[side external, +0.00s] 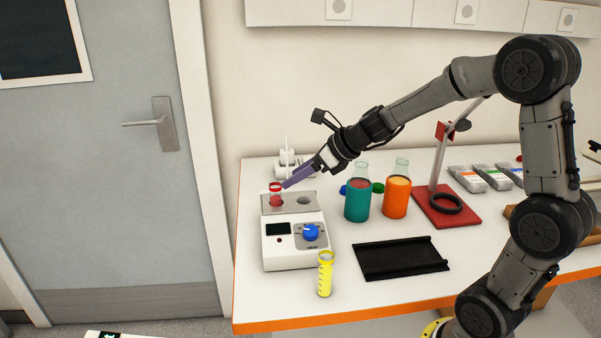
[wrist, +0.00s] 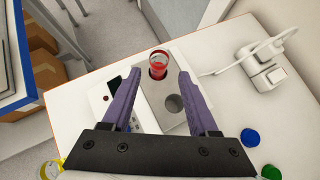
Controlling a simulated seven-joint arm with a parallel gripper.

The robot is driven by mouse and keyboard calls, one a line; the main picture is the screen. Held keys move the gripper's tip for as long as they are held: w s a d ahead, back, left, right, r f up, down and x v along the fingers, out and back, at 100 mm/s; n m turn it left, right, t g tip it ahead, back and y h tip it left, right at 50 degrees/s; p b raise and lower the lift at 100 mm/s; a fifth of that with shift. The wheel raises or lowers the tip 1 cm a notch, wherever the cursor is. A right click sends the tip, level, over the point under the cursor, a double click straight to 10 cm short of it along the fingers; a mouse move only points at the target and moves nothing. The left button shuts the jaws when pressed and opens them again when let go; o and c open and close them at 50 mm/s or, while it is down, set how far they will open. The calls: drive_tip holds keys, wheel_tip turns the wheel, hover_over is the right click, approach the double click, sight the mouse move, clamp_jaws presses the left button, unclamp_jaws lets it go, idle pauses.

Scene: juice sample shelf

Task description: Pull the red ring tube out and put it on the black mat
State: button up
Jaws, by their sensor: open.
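The red ring tube (side external: 275,193) stands upright in the left hole of the white heater block device (side external: 287,259). In the wrist view the tube (wrist: 158,65) is straight ahead, just beyond the fingertips. My gripper (side external: 287,183) has purple fingers at the tube's right side, near its top. In the wrist view my gripper (wrist: 158,74) is open, with the fingers apart and nothing held between them. The black mat (side external: 400,259) lies bare on the table, right of the device.
A yellow tube (side external: 325,275) stands in front of the device. A teal flask (side external: 357,201) and an orange flask (side external: 397,197) stand behind the mat. A red-based stand (side external: 445,211) is farther right. The block's second hole (wrist: 174,103) is empty.

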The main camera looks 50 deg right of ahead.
sight(275, 188)
drive_tip(key=shift+x, duration=3.85)
drive_tip(key=shift+s, duration=0.1)
clamp_jaws()
